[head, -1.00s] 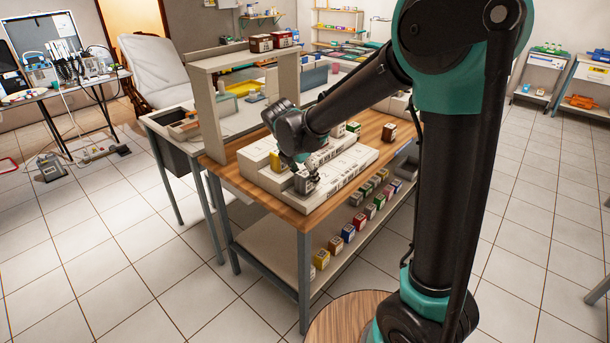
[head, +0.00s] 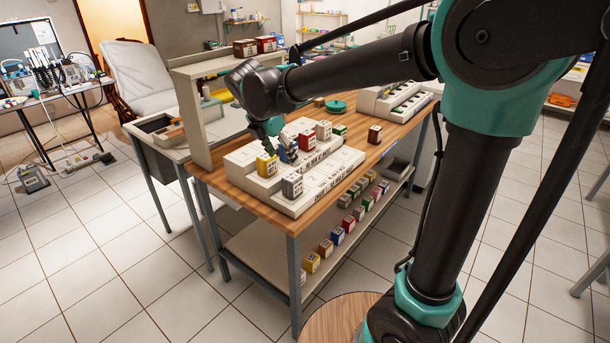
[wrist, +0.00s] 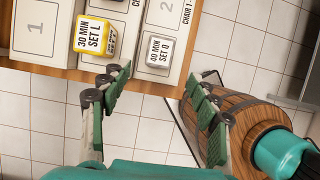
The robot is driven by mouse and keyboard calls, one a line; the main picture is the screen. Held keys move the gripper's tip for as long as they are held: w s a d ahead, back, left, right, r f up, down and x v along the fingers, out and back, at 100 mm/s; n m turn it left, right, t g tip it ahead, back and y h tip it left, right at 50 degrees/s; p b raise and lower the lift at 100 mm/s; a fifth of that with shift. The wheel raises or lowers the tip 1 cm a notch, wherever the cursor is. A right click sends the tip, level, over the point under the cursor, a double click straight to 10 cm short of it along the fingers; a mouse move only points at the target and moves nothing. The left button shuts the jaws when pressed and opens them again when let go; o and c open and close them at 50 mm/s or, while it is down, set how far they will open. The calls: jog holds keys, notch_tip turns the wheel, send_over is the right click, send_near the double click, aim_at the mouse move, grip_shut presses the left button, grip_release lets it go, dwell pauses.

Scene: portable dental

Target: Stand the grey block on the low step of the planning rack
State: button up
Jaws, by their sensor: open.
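The grey block (head: 292,185) stands upright near the left end of the low step of the white planning rack (head: 336,171). In the wrist view the same block (wrist: 158,52), marked "40 MIN SET Q", sits near the edge of the rack (wrist: 36,28). My gripper (head: 277,142) is above the rack, clear of the grey block and close to the yellow block in the picture. In the wrist view my gripper (wrist: 161,86) has its two fingers wide apart with nothing between them. The fingers partly hide the blocks behind them in the head view.
A yellow block (head: 266,166) and a red block (head: 307,141) stand on the rack's higher step. A brown block (head: 375,134) is on the wooden table top to the right. Several coloured blocks line the shelf below. A raised shelf (head: 192,115) stands at the left.

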jog(key=s+d+f+m+y, duration=0.1)
jog(key=s+d+f+m, duration=0.4)
jog(key=d+m, duration=0.3)
jog(key=s+d+f+m+y, duration=0.1)
jog(key=s+d+f+m, duration=0.4)
jog(key=d+f+m, duration=0.2)
jog(key=s+d+f+m, duration=0.5)
jog(key=d+f+m, duration=0.1)
jog(key=d+m, duration=0.5)
jog(key=shift+s+d+m+t+y, duration=0.25)
jog(key=shift+s+m+t+y, duration=0.15)
jog(key=shift+m, duration=0.8)
jog(key=shift+o, duration=0.6)
jog(key=shift+w, duration=0.1)
